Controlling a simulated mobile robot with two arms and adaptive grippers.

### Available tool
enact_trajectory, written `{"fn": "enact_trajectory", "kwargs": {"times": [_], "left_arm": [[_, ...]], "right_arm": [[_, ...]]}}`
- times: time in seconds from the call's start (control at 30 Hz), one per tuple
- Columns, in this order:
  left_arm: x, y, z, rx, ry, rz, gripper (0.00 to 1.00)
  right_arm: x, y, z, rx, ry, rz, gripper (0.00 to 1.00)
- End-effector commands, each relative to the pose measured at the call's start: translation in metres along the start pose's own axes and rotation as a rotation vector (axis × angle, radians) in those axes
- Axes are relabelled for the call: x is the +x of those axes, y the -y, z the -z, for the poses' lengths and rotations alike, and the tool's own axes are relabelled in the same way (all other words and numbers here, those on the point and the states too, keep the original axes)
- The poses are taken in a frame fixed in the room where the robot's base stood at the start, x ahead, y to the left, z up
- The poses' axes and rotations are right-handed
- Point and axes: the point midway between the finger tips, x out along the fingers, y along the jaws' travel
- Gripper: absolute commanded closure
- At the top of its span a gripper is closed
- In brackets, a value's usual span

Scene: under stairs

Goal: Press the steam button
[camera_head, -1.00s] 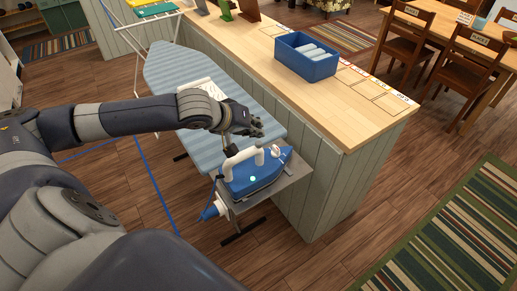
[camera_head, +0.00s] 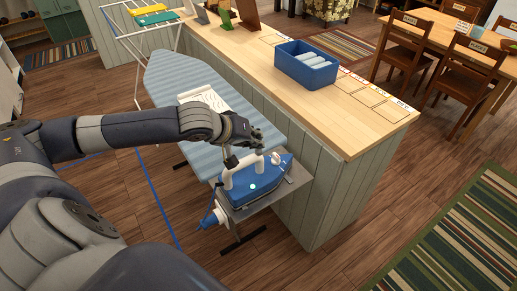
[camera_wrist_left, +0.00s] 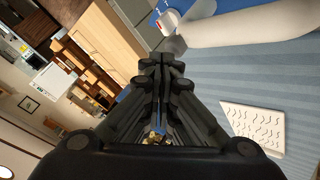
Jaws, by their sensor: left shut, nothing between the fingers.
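A blue iron (camera_head: 262,183) with a white handle (camera_head: 238,168) sits on a grey metal rest (camera_head: 290,186) at the near end of the ironing board. A pale knob (camera_head: 276,158) shows near its front, and a small teal light on its side. In the left wrist view, the white handle (camera_wrist_left: 220,32) fills the upper right, with a small white and red part (camera_wrist_left: 168,21) beside the blue body. My left gripper (camera_head: 247,150) is shut and empty, pointing down just above the handle; contact cannot be told. It also shows in the left wrist view (camera_wrist_left: 161,66). My right gripper is not visible.
The striped ironing board (camera_head: 190,75) holds a white patterned piece (camera_head: 205,98). A wooden counter (camera_head: 225,45) runs alongside at right, bearing a blue bin (camera_head: 305,69) with white rolls. A drying rack (camera_head: 150,30) stands behind.

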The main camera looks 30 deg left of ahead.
Motion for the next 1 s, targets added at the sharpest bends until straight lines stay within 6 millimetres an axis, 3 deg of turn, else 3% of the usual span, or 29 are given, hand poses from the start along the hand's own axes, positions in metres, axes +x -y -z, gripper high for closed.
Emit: {"fn": "enact_trajectory", "kwargs": {"times": [1.0], "left_arm": [[0.0063, 0.0048, -0.0052, -0.001, 0.001, 0.001, 1.00]], "right_arm": [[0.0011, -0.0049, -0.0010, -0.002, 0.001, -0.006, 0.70]]}}
